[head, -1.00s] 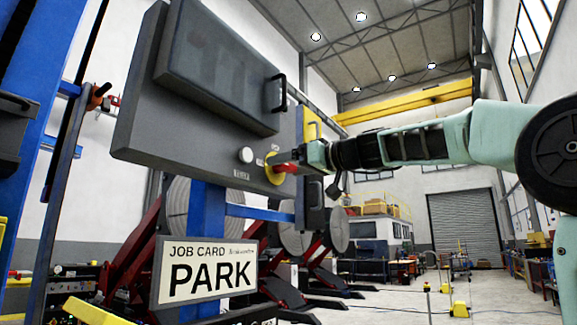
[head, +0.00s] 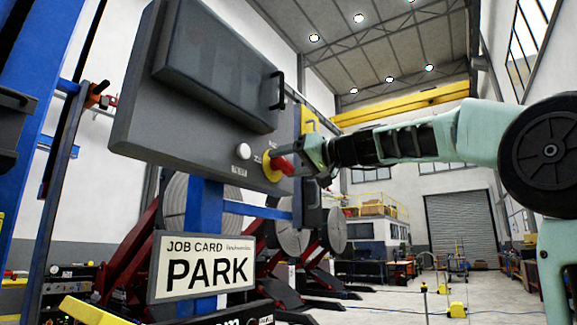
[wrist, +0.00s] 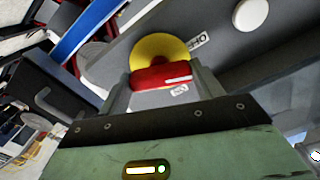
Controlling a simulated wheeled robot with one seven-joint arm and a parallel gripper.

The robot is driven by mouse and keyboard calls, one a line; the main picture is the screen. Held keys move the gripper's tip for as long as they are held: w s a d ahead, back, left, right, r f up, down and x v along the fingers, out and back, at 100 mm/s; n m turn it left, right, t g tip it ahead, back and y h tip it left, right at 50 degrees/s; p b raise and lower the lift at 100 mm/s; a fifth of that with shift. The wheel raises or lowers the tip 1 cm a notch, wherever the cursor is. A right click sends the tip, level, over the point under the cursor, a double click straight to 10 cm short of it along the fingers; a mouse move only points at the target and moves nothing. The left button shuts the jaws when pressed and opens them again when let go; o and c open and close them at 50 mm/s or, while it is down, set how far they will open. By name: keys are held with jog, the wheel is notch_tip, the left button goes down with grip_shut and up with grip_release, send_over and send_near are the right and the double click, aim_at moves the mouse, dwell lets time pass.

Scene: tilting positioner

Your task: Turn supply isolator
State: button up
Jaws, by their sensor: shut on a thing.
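The supply isolator has a red handle (head: 284,165) on a yellow round plate (head: 268,168), low on the right of the grey control cabinet. My gripper (head: 300,160) reaches it from the right and is shut on the red handle. In the wrist view the red handle (wrist: 161,78) sits between the two fingers (wrist: 161,88), in front of the yellow plate (wrist: 158,52). Small labels stand beside the plate, one partly readable. In the wrist view the handle lies nearly parallel to the gripper's edge.
A white round knob (head: 243,151) is left of the isolator on the grey cabinet (head: 140,125). A black door handle (head: 278,90) is above. A job card sign reading PARK (head: 205,268) hangs below. The floor (head: 390,305) at right is mostly open.

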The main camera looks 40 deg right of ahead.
jog(key=m, duration=0.3)
jog(key=shift+m, duration=0.4)
jog(key=m, duration=0.3)
jog(key=shift+d+m, duration=0.1)
jog(key=shift+m, duration=0.2)
jog(key=m+p, duration=0.1)
jog(key=m, duration=0.5)
jog(key=shift+m, duration=0.3)
jog(key=o, duration=1)
